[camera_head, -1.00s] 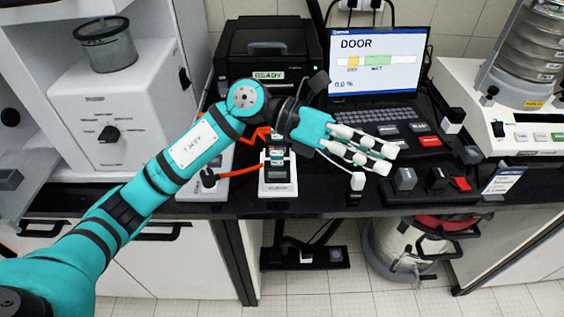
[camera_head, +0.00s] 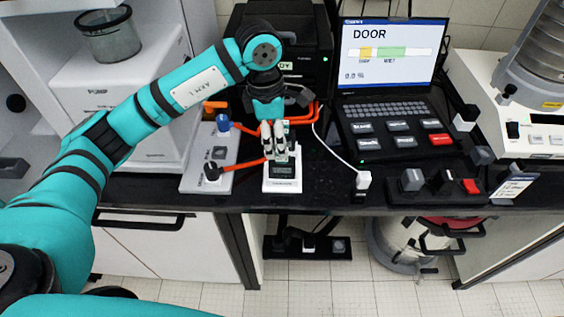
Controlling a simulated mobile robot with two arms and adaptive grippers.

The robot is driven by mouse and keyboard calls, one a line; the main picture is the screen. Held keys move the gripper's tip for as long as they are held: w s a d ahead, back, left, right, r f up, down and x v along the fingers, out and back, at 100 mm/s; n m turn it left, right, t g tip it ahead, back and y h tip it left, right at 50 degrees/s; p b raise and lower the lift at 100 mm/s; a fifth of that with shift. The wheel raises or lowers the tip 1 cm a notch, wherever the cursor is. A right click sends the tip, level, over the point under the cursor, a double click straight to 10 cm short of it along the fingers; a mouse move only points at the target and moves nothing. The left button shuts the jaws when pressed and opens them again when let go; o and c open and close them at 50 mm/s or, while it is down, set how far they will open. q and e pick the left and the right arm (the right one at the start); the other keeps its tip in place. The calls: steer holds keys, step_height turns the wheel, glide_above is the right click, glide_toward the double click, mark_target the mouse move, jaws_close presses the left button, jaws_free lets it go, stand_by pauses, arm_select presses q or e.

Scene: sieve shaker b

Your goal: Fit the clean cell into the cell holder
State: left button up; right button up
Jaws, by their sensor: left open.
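My left gripper (camera_head: 275,150) points down, its white fingers just over a small white unit with a dark display (camera_head: 283,171) near the bench's front edge. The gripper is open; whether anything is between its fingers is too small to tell. The fingers hide the upper part of this unit, and I cannot tell whether they touch it. Orange tubing runs to this spot. I cannot clearly pick out the clean cell, nor tell for sure whether this unit is the cell holder. My right gripper is not in view.
A grey panel with knobs (camera_head: 205,160) is left of the gripper. A black machine (camera_head: 300,40) stands behind. Sieve shaker (camera_head: 525,105) at right.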

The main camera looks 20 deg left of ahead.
mark_target(284, 162)
arm_select(q)
steer(key=f, duration=0.3)
steer(key=shift+d+f+p, duration=0.1)
steer(key=shift+d+p, duration=0.15)
steer(key=shift+p, duration=0.05)
steer(key=shift+d+f+p, duration=0.15)
steer(key=shift+f+p, duration=0.35)
steer(key=shift+p, duration=0.05)
steer(key=f, duration=0.1)
steer(key=f+p, duration=0.1)
steer(key=f, duration=0.1)
steer(key=shift+w+d+f+p, duration=0.25)
steer(key=shift+d+f+p, duration=0.05)
steer(key=shift+d, duration=0.05)
steer(key=shift+f, duration=0.35)
steer(key=shift+c, duration=0.3)
jaws_close()
